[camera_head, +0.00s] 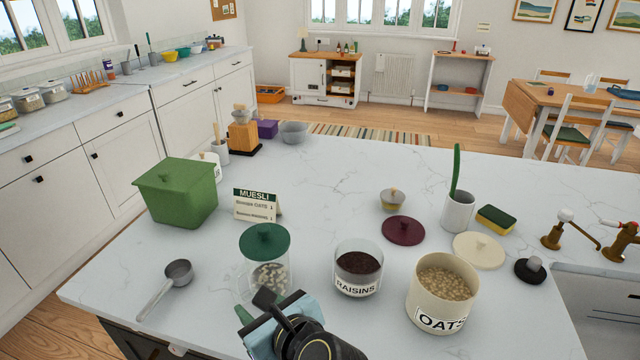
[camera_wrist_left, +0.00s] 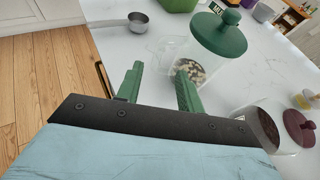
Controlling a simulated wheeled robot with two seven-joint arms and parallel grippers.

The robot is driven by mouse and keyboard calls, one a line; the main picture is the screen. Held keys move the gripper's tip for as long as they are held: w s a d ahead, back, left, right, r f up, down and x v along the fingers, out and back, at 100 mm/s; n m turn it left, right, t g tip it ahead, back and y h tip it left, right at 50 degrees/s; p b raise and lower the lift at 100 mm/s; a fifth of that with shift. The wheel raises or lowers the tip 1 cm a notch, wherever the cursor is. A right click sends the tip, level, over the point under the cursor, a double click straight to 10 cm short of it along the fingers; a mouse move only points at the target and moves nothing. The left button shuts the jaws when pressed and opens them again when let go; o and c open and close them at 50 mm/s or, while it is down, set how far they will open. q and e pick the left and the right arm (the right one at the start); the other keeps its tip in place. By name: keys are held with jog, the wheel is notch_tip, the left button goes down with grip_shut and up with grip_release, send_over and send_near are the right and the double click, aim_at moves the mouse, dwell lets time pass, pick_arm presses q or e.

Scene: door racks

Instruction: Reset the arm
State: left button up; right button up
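My left gripper (camera_head: 256,306) is at the front edge of the white counter, just in front of a glass jar with a green lid (camera_head: 265,243). In the left wrist view the green fingers (camera_wrist_left: 158,72) stand apart with nothing between them. The jar, with pale pieces inside, shows just beyond the right finger in that view (camera_wrist_left: 200,58); I cannot tell whether they touch. My right gripper is in neither view.
A raisins jar (camera_head: 358,268) and an oats canister (camera_head: 443,293) stand open to the right, with a maroon lid (camera_head: 403,230) and a cream lid (camera_head: 478,250) behind. A metal scoop (camera_head: 178,273) lies left. A green box (camera_head: 177,192) and muesli card (camera_head: 256,205) stand behind.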

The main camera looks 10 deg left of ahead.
pick_arm(q)
notch_tip(320, 180, up, 12)
jog(key=w+d+m+t+h, duration=0.25)
jog(key=m+t+h, duration=0.25)
jog(key=m+t, duration=1)
jog(key=s+d+f+m+g+h, duration=0.3)
jog(key=f+m+g+h, duration=0.3)
jog(key=m, duration=0.7)
jog(key=s+d+f+m+g+h, duration=0.25)
jog(key=f+m+g+h, duration=0.2)
jog(key=m+h, duration=0.65)
jog(key=s+a+f+m+g+y, duration=0.9)
jog(key=s+a+f+g+y, duration=0.15)
jog(key=s+a+f, duration=0.4)
notch_tip(320, 180, down, 25)
jog(key=s+d+b, duration=0.1)
jog(key=b, duration=0.1)
jog(key=s+a+f+g+b, duration=0.1)
jog(key=s+a+f, duration=0.1)
jog(key=s+f, duration=1.4)
jog(key=shift+a+f+m+g+y, duration=0.3)
jog(key=shift+f+m+y, duration=0.1)
jog(key=shift+f+y, duration=0.1)
